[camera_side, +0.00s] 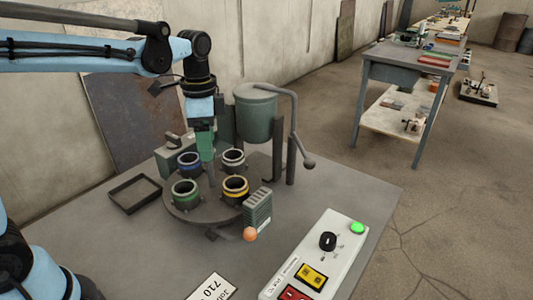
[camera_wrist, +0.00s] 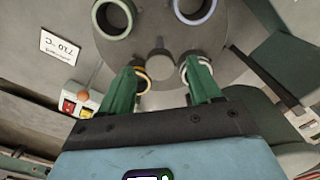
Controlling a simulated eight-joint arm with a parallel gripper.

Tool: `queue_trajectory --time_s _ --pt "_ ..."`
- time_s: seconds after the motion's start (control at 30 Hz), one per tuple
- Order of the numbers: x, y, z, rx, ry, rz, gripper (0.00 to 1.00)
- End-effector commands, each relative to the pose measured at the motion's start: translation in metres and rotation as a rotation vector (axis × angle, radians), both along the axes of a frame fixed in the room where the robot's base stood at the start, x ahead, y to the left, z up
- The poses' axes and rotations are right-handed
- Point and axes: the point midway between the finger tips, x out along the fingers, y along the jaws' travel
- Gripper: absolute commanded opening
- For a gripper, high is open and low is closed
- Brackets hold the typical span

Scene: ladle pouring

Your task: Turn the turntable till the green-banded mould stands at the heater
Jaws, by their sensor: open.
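The round grey turntable (camera_side: 205,212) carries moulds around a central post (camera_wrist: 160,62). The green-banded mould (camera_side: 185,193) stands at its front left, and at the top left of the wrist view (camera_wrist: 113,18). The yellow-banded mould (camera_side: 235,189) is at front right, beside a grey finned block (camera_side: 258,211) that looks like the heater. The blue-banded mould (camera_side: 188,165) is at back left, the white-banded one (camera_side: 232,160) at back right. My gripper (camera_wrist: 162,68) is open, its green fingers pointing down above the turntable's middle. It holds nothing.
An orange ball (camera_side: 250,234) is at the turntable's front right edge. A green pot (camera_side: 256,114) stands behind. A control box (camera_side: 318,258) with a green lamp is at front right, a "710 °C" card (camera_wrist: 60,47) in front, an empty dark tray (camera_side: 135,193) at left.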

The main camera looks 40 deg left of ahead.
Motion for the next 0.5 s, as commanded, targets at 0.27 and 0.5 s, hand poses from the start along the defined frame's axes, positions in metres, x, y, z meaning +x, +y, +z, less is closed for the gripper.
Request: queue_trajectory --time_s 0.27,0.5 --pt "0.000 0.000 -0.018 0.000 0.000 0.000 0.63" --pt "0.000 0.000 -0.018 0.000 0.000 0.000 0.63"
